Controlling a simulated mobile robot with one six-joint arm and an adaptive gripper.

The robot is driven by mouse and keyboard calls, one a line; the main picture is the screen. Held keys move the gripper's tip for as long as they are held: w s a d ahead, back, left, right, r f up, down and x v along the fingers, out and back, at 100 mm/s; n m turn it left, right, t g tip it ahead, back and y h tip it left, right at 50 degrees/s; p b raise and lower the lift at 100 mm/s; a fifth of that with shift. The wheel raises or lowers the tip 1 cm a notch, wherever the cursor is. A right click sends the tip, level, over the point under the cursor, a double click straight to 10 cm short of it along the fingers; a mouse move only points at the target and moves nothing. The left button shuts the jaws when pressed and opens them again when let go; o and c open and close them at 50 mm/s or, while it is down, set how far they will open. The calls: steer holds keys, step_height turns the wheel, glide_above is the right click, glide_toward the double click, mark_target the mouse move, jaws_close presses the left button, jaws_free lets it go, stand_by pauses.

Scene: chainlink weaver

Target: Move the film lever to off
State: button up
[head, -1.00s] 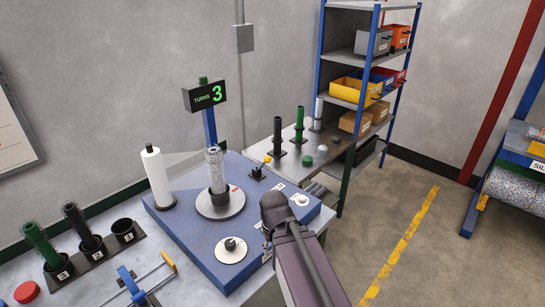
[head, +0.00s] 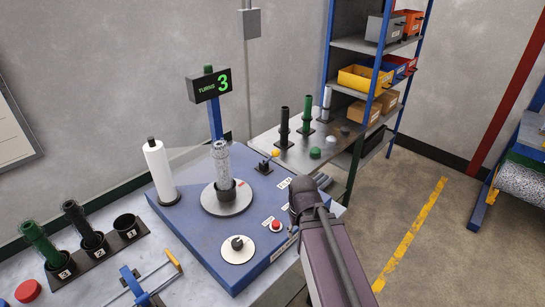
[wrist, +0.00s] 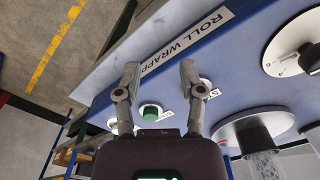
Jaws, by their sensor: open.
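The lever is not clear in the wrist view. My gripper (wrist: 158,75) is open and empty, over the machine's front edge by the "ROLL WRAPP…" label (wrist: 185,45). A green button (wrist: 150,110) shows between its fingers. In the head view my arm hides the fingertips; the lever is behind and left of it, apart.
A clear-wrapped roll (head: 222,165) stands on the round turntable (head: 217,205). The display (head: 208,87) reads 3. A dial (head: 238,245) and red button (head: 276,224) are at the front. A white roll (head: 160,172) stands behind left. Tubes stand on the back bench (head: 295,155).

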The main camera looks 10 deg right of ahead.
steer(key=w+n+t+y, duration=0.1)
steer(key=w, duration=0.3)
steer(key=w+t+y, duration=0.1)
steer(key=w, duration=0.3)
steer(key=w+n+t+y, duration=0.1)
steer(key=w, duration=0.3)
steer(key=shift+d+r+n+b, duration=0.2)
steer(key=shift+d+n+b, duration=0.1)
steer(key=shift+b, duration=0.05)
steer(key=w+d+r+n+t+y, duration=0.1)
steer(key=w+d+r+t, duration=0.1)
steer(key=w, duration=0.4)
steer(key=w+d+r+n+t+y, duration=0.1)
steer(key=w+d+t, duration=0.1)
steer(key=w, duration=0.5)
steer(key=shift+d+r+n+b, duration=0.15)
steer(key=shift+r+n+b, duration=0.15)
steer(key=shift+r+b, duration=0.05)
